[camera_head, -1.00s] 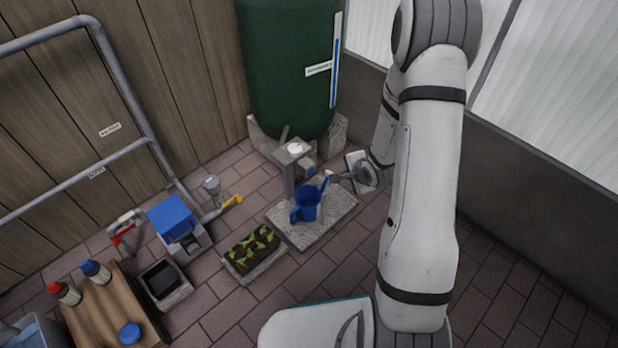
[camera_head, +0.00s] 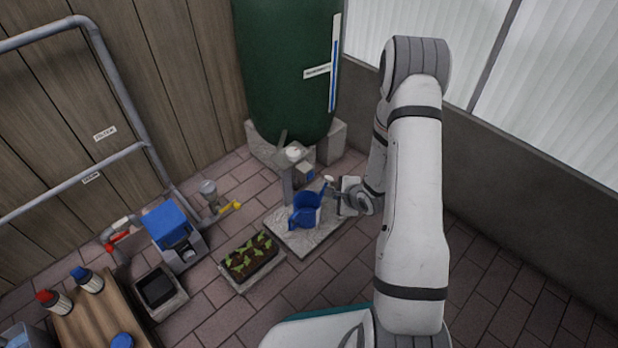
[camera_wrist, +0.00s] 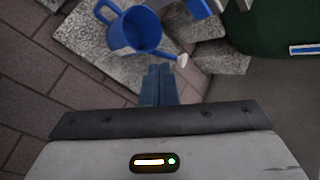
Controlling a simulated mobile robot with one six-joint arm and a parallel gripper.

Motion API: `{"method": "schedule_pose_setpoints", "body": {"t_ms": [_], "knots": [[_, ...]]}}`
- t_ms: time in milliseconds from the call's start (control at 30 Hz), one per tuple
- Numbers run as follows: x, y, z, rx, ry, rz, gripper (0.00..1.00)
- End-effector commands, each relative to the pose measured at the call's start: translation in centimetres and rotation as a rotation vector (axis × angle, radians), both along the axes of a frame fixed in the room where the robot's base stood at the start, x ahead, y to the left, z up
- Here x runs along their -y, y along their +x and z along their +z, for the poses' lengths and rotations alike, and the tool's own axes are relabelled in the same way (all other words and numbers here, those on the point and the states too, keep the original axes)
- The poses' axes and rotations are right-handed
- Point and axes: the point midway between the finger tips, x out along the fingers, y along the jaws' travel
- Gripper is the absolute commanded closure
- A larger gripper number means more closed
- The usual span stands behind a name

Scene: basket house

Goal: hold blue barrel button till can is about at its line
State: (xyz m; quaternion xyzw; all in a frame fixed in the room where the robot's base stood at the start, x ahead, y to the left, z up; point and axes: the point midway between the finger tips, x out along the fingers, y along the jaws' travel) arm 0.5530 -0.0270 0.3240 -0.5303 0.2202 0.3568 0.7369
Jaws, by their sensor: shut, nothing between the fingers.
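The blue watering can (camera_head: 305,211) stands on a pale stone slab beside the green barrel (camera_head: 288,75); its open top and pale spout end also show in the wrist view (camera_wrist: 140,30). I cannot make out its line or the water level. A grey post with a round white top (camera_head: 294,152) stands behind the can. A small blue part (camera_head: 310,174) sits beside the post, and a blue part (camera_wrist: 197,8) shows at the top of the wrist view. I cannot tell which is the button. My gripper (camera_wrist: 160,70) is shut and empty, close to the spout, right of the can.
The stone slab (camera_head: 299,244) lies under the can. A seedling tray (camera_head: 248,262) is to its left, then a blue-topped box (camera_head: 168,222) and a yellow-handled tap (camera_head: 230,208). A grey wall (camera_head: 530,185) runs along the right. Paving right of my arm is clear.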

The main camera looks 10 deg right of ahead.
Motion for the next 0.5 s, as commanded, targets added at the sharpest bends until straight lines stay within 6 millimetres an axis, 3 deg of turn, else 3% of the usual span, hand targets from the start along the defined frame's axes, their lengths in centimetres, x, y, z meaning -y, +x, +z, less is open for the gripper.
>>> {"method": "schedule_pose_setpoints", "body": {"t_ms": [200, 500], "knots": [[-2.1, 2.7, -0.1, 0.001, 0.000, 0.003, 1.00], [-3.8, 5.1, 0.1, 0.001, 0.000, 0.001, 1.00]]}}
